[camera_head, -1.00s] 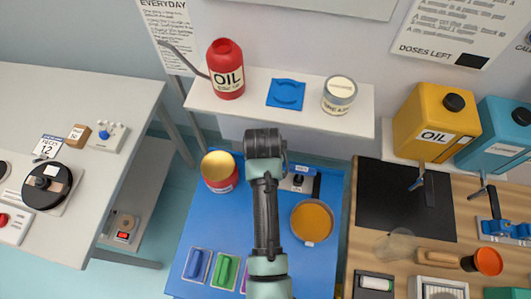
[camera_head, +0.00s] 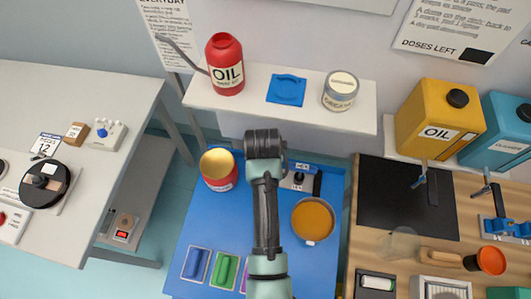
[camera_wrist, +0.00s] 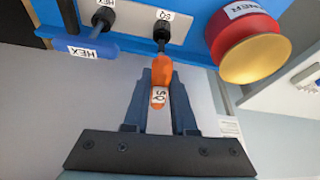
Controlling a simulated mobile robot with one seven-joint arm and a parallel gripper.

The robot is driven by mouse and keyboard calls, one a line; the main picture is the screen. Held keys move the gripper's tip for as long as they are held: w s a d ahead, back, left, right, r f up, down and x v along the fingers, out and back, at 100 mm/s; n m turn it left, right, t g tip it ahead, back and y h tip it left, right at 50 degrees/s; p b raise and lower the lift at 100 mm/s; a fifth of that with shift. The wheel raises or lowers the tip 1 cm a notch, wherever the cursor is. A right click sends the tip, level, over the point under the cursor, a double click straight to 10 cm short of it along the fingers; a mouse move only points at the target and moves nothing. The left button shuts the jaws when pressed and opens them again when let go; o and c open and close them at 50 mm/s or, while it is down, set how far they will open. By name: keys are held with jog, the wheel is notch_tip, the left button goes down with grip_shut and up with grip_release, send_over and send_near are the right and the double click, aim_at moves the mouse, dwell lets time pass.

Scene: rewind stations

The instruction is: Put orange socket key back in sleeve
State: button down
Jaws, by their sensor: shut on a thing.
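The orange socket key (camera_wrist: 161,72), labelled SQ, is between the fingers of my gripper (camera_wrist: 162,80) in the wrist view. My gripper is shut on its handle. The key's dark shaft points at the black sleeve (camera_wrist: 162,27) beside the SQ label on a pale plate (camera_wrist: 135,20). The shaft's end lines up with the sleeve and seems to meet it; I cannot tell how deep it sits. A blue key (camera_wrist: 88,46) labelled HEX is at the neighbouring sleeve (camera_wrist: 103,18). In the head view, my arm hides the gripper and the orange key; part of the plate (camera_head: 297,181) shows beside it.
A red tin with a gold top (camera_head: 219,170) stands left of my arm on the blue table (camera_head: 200,225); it is close to the SQ sleeve in the wrist view (camera_wrist: 245,40). An orange-topped round dish (camera_head: 313,219) is to the right. A white shelf (camera_head: 245,104) runs behind.

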jog(key=shift+f+b, duration=1.1)
jog(key=shift+f, duration=1.1)
dwell(1.5)
jog(key=c, duration=0.7)
grip_release()
jog(key=shift+o, duration=0.2)
jog(key=shift+r+p, duration=3.45)
jog(key=shift+r, duration=0.1)
